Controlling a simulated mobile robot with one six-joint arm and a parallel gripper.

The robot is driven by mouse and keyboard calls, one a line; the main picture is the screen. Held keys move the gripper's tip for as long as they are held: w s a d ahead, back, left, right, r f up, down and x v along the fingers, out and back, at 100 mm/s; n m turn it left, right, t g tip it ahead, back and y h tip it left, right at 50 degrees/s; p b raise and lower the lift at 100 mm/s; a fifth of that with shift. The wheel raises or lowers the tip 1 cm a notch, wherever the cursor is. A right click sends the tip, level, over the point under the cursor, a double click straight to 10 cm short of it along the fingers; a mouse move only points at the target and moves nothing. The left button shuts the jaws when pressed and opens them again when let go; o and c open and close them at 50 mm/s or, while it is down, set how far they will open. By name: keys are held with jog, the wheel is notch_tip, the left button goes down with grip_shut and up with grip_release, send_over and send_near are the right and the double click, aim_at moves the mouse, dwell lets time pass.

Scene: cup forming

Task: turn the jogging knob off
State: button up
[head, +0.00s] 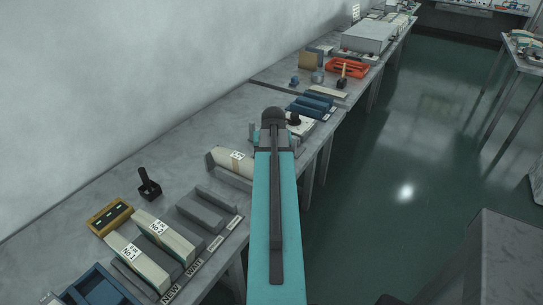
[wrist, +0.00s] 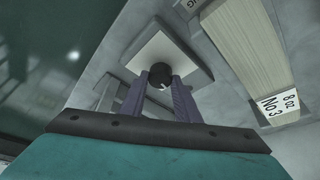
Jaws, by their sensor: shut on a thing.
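The jogging knob (wrist: 160,74) is a round black knob with a small white mark on its face. It sits on a pale square box (wrist: 146,50) in the wrist view. My gripper (wrist: 160,84) has its two grey fingers on either side of the knob and is shut on it. My arm hides the fingers there.
A paper stack labelled "8 oz No 3" (wrist: 244,50) stands close beside the box. Farther along the grey bench (head: 200,125) are blue blocks (head: 310,104) and an orange tray (head: 346,67). Nearer are more labelled stacks (head: 164,236) and a black joystick-like thing (head: 149,186).

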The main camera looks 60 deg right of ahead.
jog(key=shift+s+n+y, duration=0.1)
jog(key=shift+n+y, duration=0.2)
jog(key=shift+n, duration=0.6)
jog(key=o, duration=1)
jog(key=shift+s+b+v, duration=0.2)
jog(key=shift+b+v, duration=0.85)
jog(key=shift+v, duration=5.8)
